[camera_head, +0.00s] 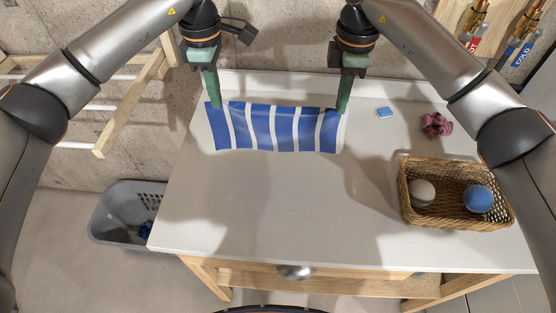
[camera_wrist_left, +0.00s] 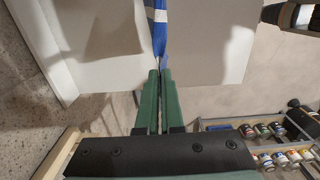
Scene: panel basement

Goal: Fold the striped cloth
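The blue-and-white striped cloth (camera_head: 262,127) is stretched out between my two grippers near the back of the white table top. Its far edge runs between the fingertips and its near edge lies toward the front. My left gripper (camera_head: 217,105) is shut on its far left corner. In the left wrist view the left fingertips (camera_wrist_left: 159,72) pinch the cloth (camera_wrist_left: 159,32), which shows as a narrow strip there. My right gripper (camera_head: 342,111) is at the far right corner and looks shut on it. How much of the cloth touches the table is hard to tell.
A wicker basket (camera_head: 408,207) with a blue ball (camera_head: 478,199) and a pale ball (camera_head: 422,193) stands at the right. A small blue block (camera_head: 385,112) and a crumpled pink cloth (camera_head: 436,125) lie behind it. A grey crate (camera_head: 112,218) is on the floor. The table's front and middle are clear.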

